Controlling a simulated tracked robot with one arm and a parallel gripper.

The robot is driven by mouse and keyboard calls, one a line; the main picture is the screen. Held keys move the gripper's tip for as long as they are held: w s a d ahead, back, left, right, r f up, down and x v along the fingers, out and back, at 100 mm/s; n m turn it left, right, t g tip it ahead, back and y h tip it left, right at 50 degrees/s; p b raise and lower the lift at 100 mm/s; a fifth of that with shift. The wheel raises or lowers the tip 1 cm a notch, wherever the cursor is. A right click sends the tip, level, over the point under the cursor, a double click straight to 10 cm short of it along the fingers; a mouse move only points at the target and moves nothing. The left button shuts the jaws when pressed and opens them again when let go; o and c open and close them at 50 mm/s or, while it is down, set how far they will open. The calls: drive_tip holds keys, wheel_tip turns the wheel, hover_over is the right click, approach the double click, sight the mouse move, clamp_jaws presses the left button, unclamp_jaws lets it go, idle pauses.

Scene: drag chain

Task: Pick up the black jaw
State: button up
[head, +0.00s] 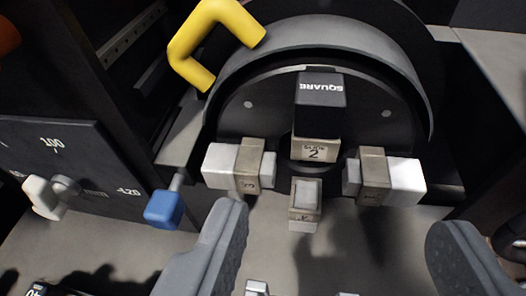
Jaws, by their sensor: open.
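The black jaw (320,90) is a dark block with the upside-down word "SQUARE" on it. It sits at the top of the round dark chuck face (270,112), on a tan block marked 2 (316,150). My gripper (338,232) shows at the bottom with its two grey fingers wide apart. The fingers are below and to either side of the jaws, apart from the black jaw. Nothing is between the fingertips except the view of the floor and the lower jaw behind them.
White-tipped jaws stand at the left (222,166), the right (404,181) and the bottom (305,194) of the chuck. A yellow handle (213,40) is at upper left. A blue knob (164,209) and a dial panel (60,160) are at left.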

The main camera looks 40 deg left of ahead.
sight(317, 117)
drive_tip(key=x, duration=0.8)
drive_tip(key=shift+w+f, duration=0.1)
drive_tip(key=shift+a+x, duration=0.25)
drive_tip(key=shift+x, duration=2.4)
drive_tip(key=shift+c, duration=0.4)
drive_tip(key=c, duration=1.1)
